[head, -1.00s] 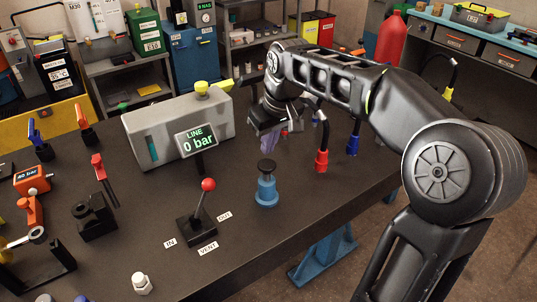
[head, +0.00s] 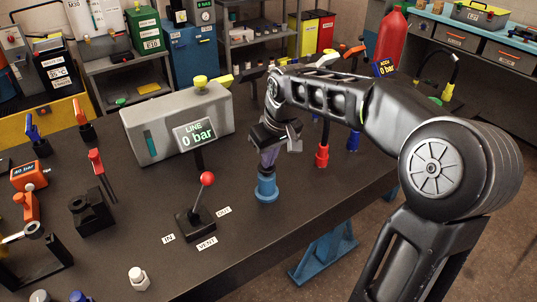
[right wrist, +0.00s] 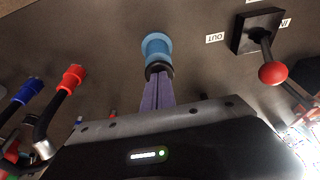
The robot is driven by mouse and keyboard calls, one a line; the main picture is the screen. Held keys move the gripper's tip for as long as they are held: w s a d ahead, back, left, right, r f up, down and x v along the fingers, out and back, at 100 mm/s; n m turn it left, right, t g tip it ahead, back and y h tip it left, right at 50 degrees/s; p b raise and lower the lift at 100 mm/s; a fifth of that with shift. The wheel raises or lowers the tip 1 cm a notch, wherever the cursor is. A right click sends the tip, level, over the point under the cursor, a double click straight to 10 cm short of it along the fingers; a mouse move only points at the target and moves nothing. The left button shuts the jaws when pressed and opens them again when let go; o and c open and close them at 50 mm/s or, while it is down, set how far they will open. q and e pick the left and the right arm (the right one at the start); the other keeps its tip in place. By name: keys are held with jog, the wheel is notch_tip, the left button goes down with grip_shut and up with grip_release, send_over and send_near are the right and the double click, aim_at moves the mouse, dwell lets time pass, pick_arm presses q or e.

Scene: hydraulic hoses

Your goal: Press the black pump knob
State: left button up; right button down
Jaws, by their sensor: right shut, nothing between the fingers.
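The pump is a blue cylinder (head: 266,187) standing upright on the dark table. In the right wrist view its blue body (right wrist: 156,47) and black knob (right wrist: 158,70) show. My right gripper (head: 267,168) is shut, with its purple fingers pointing down directly over the pump. The fingertips are at the knob, touching it or very nearly so. The right wrist view shows the fingertips (right wrist: 158,80) against the knob's face. My left gripper is not in view.
A red-knobbed lever (head: 207,179) marked IN, OUT and VENT stands left of the pump. A grey tank (head: 160,130) has a LINE display (head: 196,136) reading 0 bar. Red (head: 321,157) and blue (head: 353,141) hose fittings stand to the right. The table front is mostly clear.

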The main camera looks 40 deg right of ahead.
jog(key=shift+s+f, duration=0.15)
jog(key=shift+f, duration=0.1)
jog(key=shift+r+p, duration=0.15)
jog(key=shift+p, duration=0.15)
notch_tip(320, 180, up, 4)
jog(key=p, duration=0.3)
jog(key=v, duration=1)
jog(key=shift+w+b, duration=0.2)
jog(key=shift+b, duration=0.15)
jog(key=shift+r, duration=0.1)
dwell(0.8)
